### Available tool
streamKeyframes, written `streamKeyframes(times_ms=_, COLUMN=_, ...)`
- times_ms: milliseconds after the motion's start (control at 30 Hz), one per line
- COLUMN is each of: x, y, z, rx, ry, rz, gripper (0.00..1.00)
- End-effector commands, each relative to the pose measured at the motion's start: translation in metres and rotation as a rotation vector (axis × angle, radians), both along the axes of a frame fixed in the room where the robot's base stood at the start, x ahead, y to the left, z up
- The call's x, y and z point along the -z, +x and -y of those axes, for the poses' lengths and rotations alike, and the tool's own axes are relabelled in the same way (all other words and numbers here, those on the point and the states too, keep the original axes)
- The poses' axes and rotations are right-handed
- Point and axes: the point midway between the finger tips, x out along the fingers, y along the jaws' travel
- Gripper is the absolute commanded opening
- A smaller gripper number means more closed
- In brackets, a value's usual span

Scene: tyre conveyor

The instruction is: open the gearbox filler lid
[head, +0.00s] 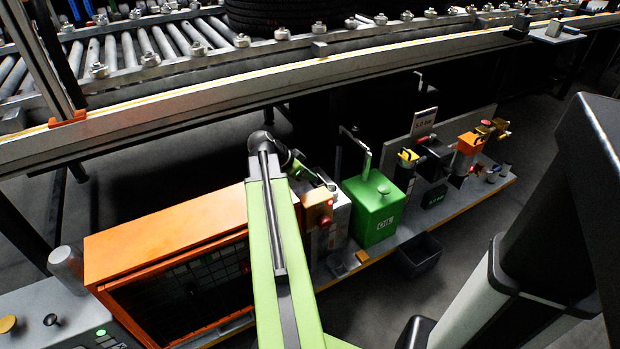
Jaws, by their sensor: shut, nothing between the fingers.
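A grey housing (335,215) stands on the low bench between the orange cabinet and the green box. An orange block (318,205) with a red light is at its front left. I take the housing to be the gearbox, but cannot be sure. I cannot make out its filler lid. My light green arm reaches forward to a black wrist. My gripper (326,182) points right and down, just above the housing's top. It is shut and empty. It is small in the picture, and I cannot tell whether it touches anything.
A green oil box (374,210) with a metal spout stands right of the housing. An orange cabinet (170,235) is to the left. Yellow and orange fittings (468,145) stand further right. A dark bin (418,254) sits at the front edge. The conveyor rail (250,95) crosses behind.

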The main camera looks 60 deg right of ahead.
Motion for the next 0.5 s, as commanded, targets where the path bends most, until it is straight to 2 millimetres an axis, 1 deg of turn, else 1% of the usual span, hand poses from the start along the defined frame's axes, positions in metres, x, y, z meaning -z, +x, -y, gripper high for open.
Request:
streamKeyframes(times_ms=33, x=-0.016, y=0.004, z=-0.006, rx=-0.003, ry=0.001, rz=-0.001, gripper=0.00)
streamKeyframes(times_ms=200, x=-0.056, y=0.021, z=-0.030, rx=-0.004, ry=-0.001, rz=-0.001, gripper=0.00)
streamKeyframes(times_ms=400, x=-0.098, y=0.043, z=-0.059, rx=-0.002, ry=0.000, rz=0.000, gripper=0.00)
streamKeyframes(times_ms=500, x=-0.113, y=0.052, z=-0.071, rx=-0.003, ry=0.000, rz=0.000, gripper=0.00)
